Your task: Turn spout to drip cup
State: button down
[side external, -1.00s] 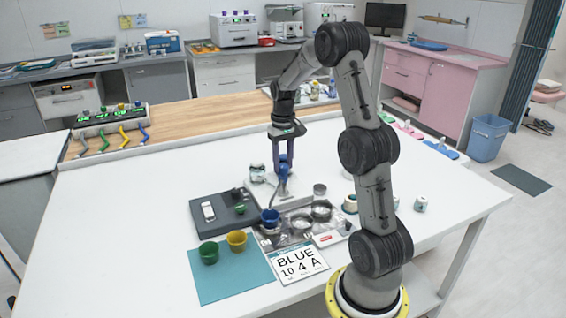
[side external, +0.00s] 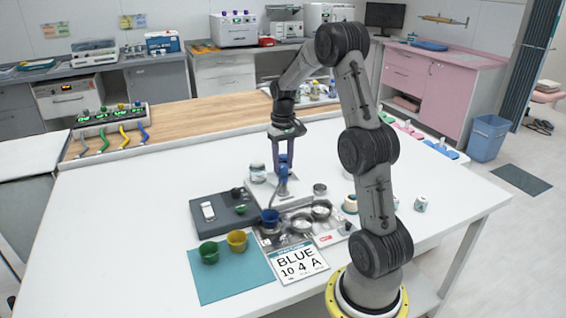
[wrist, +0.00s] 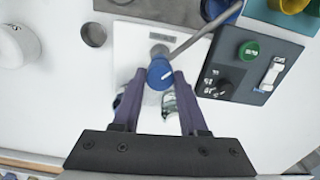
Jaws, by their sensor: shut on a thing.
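A spout with a blue knob (wrist: 160,74) stands on a pale plate on the white table. In the wrist view my gripper (wrist: 157,76) has its two fingertips on either side of the knob, shut on it. The grey spout tube (wrist: 192,43) runs from the knob to the upper right, its far end over or near a blue cup (wrist: 216,8). In the side view my gripper (side external: 284,176) points down at the spout, and the blue cup (side external: 270,217) stands in front of it. The exact outlet position is cut off in the wrist view.
A dark control box (side external: 218,210) stands left of the spout. Green (side external: 208,253) and yellow (side external: 237,241) cups sit on a teal mat (side external: 230,280) beside a "BLUE 10 4 A" card (side external: 298,263). Metal dishes (side external: 321,208) and small jars stand right. The left table area is clear.

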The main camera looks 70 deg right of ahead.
jog(key=shift+r+n, duration=0.1)
jog(key=shift+n, duration=0.2)
jog(key=n, duration=1.1)
jog(key=shift+n, duration=0.4)
jog(key=n, duration=1.2)
jog(key=shift+n, duration=0.3)
jog(key=shift+c, duration=2.2)
grip_release()
